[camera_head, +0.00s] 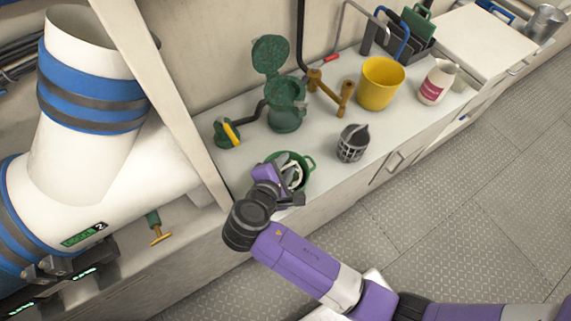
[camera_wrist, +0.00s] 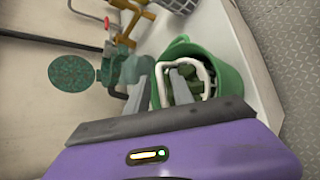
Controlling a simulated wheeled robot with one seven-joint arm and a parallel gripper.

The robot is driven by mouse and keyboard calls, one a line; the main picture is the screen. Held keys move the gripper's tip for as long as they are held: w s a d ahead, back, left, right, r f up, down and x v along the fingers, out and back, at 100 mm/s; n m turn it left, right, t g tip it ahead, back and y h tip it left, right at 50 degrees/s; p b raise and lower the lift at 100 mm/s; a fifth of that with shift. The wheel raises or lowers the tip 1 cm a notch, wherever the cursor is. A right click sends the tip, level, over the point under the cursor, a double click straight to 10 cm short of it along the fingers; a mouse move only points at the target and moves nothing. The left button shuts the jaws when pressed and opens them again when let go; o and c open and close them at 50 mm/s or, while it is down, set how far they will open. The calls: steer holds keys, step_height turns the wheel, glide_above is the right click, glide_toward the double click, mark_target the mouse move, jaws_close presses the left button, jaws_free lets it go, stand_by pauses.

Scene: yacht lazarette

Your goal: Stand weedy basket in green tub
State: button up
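The green tub (camera_head: 311,163) stands on the counter near its front edge; it also shows in the wrist view (camera_wrist: 228,78). Inside it is a basket with a white loop handle (camera_wrist: 209,72) and dark green matter, likely the weedy basket; my gripper hides much of it. My gripper (camera_wrist: 160,80) is over the tub, its fingers apart, with one side of the white handle between them. I cannot tell whether the fingers touch the handle, or whether the basket rests on the tub's bottom. A second, dark grey slotted basket (camera_head: 351,146) stands on the counter to the right.
A green strainer housing with its lid up (camera_head: 285,105) stands behind the tub. A yellow bucket (camera_head: 380,84) and a white bottle (camera_head: 437,82) stand farther right. A slanted white post (camera_head: 170,110) rises at left. Bare counter lies between the tub and grey basket.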

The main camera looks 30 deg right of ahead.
steer(key=v, duration=1.2)
steer(key=shift+b, duration=0.35)
steer(key=shift+s, duration=0.1)
steer(key=s+d+f+m+t+y, duration=0.2)
steer(key=s+f+m+y, duration=0.2)
steer(key=s+f+y, duration=0.65)
steer(key=s+d+r+m+t, duration=0.3)
steer(key=s+r+m, duration=0.2)
steer(key=r, duration=0.4)
steer(key=s+d+r+m+t+h, duration=0.1)
steer(key=s+d+r+m+t, duration=0.2)
steer(key=r, duration=0.7)
steer(key=s+m, duration=0.2)
steer(key=s, duration=0.1)
steer(key=shift+s+r+m, duration=0.15)
steer(key=shift+r+m, duration=0.1)
steer(key=shift+m, duration=0.05)
